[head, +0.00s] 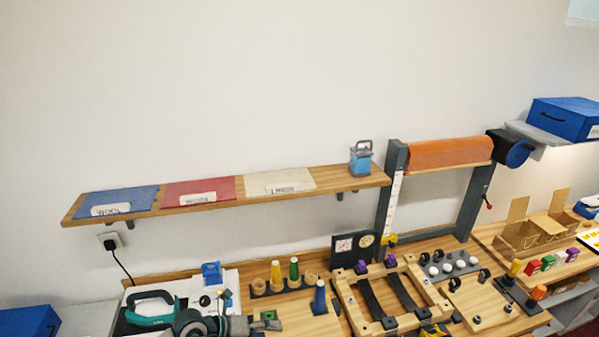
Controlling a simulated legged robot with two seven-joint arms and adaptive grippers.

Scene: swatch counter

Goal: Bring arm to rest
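My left arm reaches in at the bottom left edge of the head view, over the front of the workbench (305,304). Its dark grey end, with what seems to be my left gripper (258,326), is low in the picture, beside a small green-topped piece (268,315). The fingers are small and cut by the lower edge, so I cannot tell whether they are open or shut. No held object can be made out. My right gripper is not in view.
A teal-handled tool (150,311) is close to my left arm. Coloured spools (276,272) and a wooden frame (352,306) stand on the bench. A wall shelf (335,185) carries blue, red and cream swatches and a small blue-grey item (361,158). An orange roll (450,152) hangs right.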

